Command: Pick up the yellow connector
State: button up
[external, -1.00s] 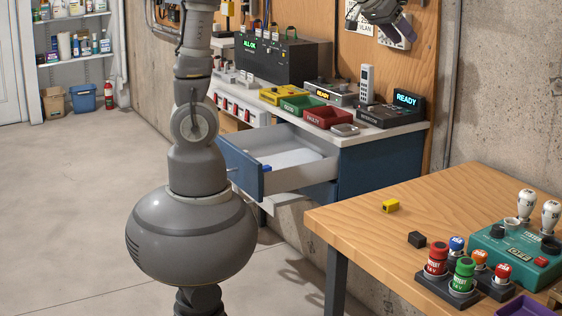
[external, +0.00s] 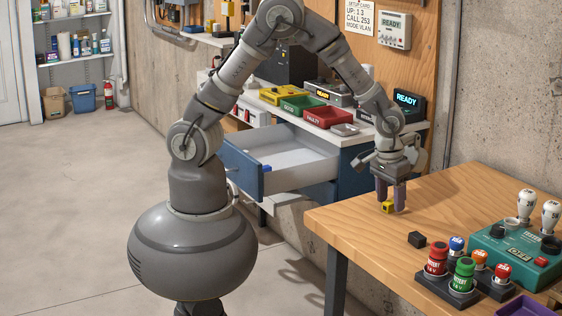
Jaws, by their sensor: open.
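The yellow connector (external: 387,207) is a small yellow block on the wooden table, near its far left edge. My gripper (external: 391,205) points straight down over it, with its fingers at about the connector's height. The jaws are open, and the connector shows between or just in front of the fingertips. The fingers hide part of the connector. Whether either finger touches it I cannot tell.
Several coloured knobbed parts and a teal device (external: 510,250) stand at the right. An open drawer (external: 290,160) of the blue cabinet is left of my forearm.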

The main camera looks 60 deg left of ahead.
jog(key=shift+f, duration=0.1)
grip_shut()
